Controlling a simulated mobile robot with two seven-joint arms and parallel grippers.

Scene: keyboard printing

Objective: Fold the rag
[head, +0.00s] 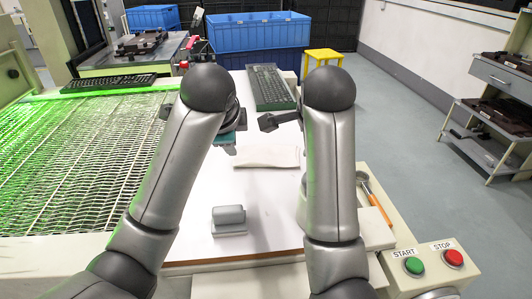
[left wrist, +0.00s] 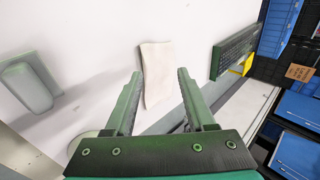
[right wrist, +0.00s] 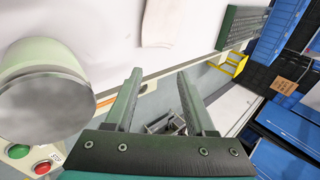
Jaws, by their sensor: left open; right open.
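My left gripper (head: 226,142) is partly hidden behind my arm, left of the rag. Its fingers (left wrist: 160,75) are apart and empty. My right gripper (head: 272,122) is in the air near the rag's right side, its fingers (right wrist: 160,74) apart and empty.
A keyboard (head: 268,88) lies at the table's far end. A grey-handled block (head: 229,219) sits on the near table. A mesh conveyor (head: 75,165) runs at left. An orange-handled tool (head: 377,203) and START/STOP buttons (head: 414,265) are at right. The table around the rag is clear.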

